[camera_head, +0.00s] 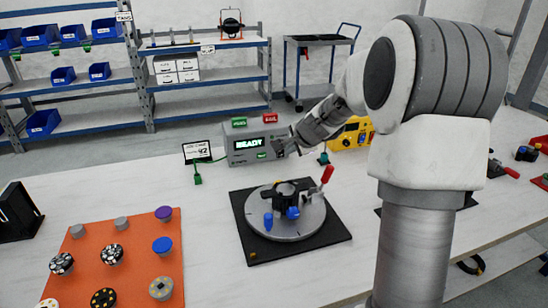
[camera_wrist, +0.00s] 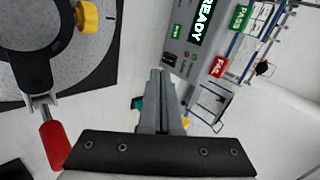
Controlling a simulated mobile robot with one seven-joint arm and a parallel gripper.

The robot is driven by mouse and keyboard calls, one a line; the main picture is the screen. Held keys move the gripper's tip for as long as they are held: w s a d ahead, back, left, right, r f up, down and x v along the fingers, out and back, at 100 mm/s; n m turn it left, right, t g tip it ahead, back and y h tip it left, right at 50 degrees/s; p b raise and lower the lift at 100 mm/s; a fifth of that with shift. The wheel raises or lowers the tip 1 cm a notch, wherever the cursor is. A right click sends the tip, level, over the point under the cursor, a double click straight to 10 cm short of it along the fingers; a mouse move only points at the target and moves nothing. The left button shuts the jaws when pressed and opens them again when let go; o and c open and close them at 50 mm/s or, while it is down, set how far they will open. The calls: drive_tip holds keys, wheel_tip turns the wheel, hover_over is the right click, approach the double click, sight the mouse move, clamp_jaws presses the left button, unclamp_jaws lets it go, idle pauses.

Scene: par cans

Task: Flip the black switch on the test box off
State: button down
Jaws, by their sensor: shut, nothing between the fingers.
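The grey test box (camera_head: 232,157) stands at the back of the table with a lit READY display. In the wrist view its front panel (camera_wrist: 181,45) fills the upper middle. My gripper (camera_head: 279,148) is at the right part of that panel, with its fingers shut and empty.
An orange mat (camera_head: 133,262) with knobs lies front left.

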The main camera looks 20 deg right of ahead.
sight(281, 157)
drive_tip(key=shift+m, duration=0.9)
drive_tip(key=d+f, duration=0.1)
drive_tip(key=w+f, duration=0.1)
drive_tip(key=d+f, duration=0.1)
drive_tip(key=shift+w+d+f+b, duration=0.25)
drive_tip(key=shift+w+d+b, duration=0.1)
drive_tip(key=b+x, duration=0.1)
drive_tip(key=x, duration=0.9)
drive_tip(key=shift+w+d+f, duration=0.1)
drive_tip(key=shift+f, duration=0.1)
drive_tip(key=shift+w, duration=1.95)
drive_tip(key=shift+w+f+p, duration=0.1)
drive_tip(key=shift+f+p, duration=0.05)
drive_tip(key=shift+p, duration=0.15)
